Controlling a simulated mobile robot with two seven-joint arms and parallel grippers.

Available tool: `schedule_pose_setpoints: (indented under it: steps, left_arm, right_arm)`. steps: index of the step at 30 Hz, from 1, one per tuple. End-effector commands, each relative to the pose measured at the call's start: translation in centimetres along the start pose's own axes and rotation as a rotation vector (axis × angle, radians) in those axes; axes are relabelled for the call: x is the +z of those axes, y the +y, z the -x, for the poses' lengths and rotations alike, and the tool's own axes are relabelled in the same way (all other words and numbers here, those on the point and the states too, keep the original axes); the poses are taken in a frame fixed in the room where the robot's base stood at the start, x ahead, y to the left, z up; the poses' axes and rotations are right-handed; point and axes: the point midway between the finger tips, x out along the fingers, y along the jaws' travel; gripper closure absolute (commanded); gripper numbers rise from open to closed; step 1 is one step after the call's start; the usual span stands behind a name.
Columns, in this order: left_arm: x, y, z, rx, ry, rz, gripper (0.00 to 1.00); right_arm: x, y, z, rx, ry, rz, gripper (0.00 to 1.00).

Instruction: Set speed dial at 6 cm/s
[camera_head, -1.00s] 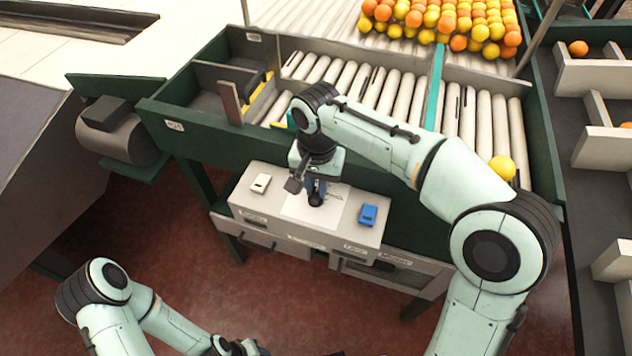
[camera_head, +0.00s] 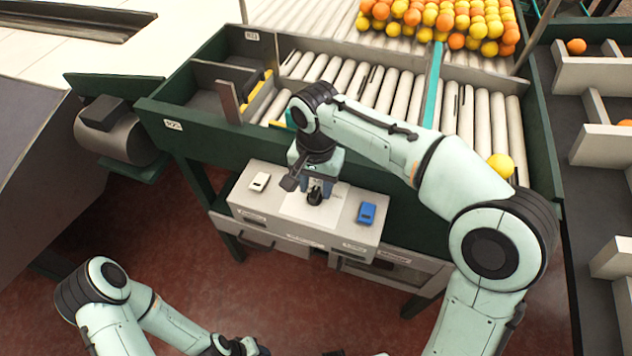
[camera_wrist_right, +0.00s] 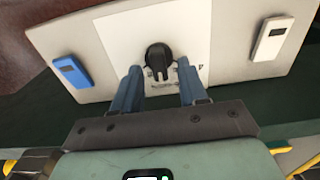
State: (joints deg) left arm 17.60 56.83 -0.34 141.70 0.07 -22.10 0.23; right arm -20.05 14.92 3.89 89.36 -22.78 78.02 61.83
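The speed dial is a black knob (camera_wrist_right: 158,58) on a white plate (camera_wrist_right: 120,36) of the control panel; it also shows in the head view (camera_head: 315,196). My right gripper (camera_wrist_right: 158,88) is open, with its two blue fingers apart just short of the knob, one toward each side of it. The knob is not clamped. Marks on the plate beside the knob are too small to read. In the head view my right gripper (camera_head: 316,190) hangs over the panel. My left gripper (camera_head: 238,346) is low at the bottom edge, partly cut off, and its fingers are unclear.
A blue device (camera_head: 366,213) and a white device (camera_head: 259,182) sit on the panel (camera_head: 245,205), either side of the plate. A green-framed roller conveyor (camera_head: 395,90) stands behind. Oranges (camera_head: 450,22) lie at the back, and one yellow fruit (camera_head: 500,166) lies on the right rollers.

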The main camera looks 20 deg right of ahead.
Motion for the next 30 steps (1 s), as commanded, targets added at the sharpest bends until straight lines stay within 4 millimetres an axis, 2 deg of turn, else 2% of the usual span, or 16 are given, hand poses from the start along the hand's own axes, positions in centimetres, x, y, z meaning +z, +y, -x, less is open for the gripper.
schedule_pose_setpoints:
  steps: [5,8,21,25,30]
  left_arm:
    - [0.0,0.0,0.1,0.0,0.001,0.0,0.57]
    - [-0.2,0.2,0.4,0.001,0.003,-0.001,0.57]
    - [-2.1,1.9,3.3,0.01,0.029,-0.01,0.57]
    - [-2.6,2.3,3.9,0.012,0.036,-0.013,0.57]
    - [-2.9,2.5,4.1,0.013,0.039,-0.014,0.57]
  right_arm:
    - [0.0,0.0,0.3,-0.001,0.001,0.0,0.57]
    - [-0.1,-0.1,1.3,-0.004,0.003,0.0,0.57]
    - [-0.1,-0.1,10.8,-0.005,0.005,0.001,0.57]
    - [-0.1,-0.1,12.5,-0.003,0.004,0.002,0.57]
    - [0.0,-0.1,13.4,-0.002,0.001,0.001,0.57]
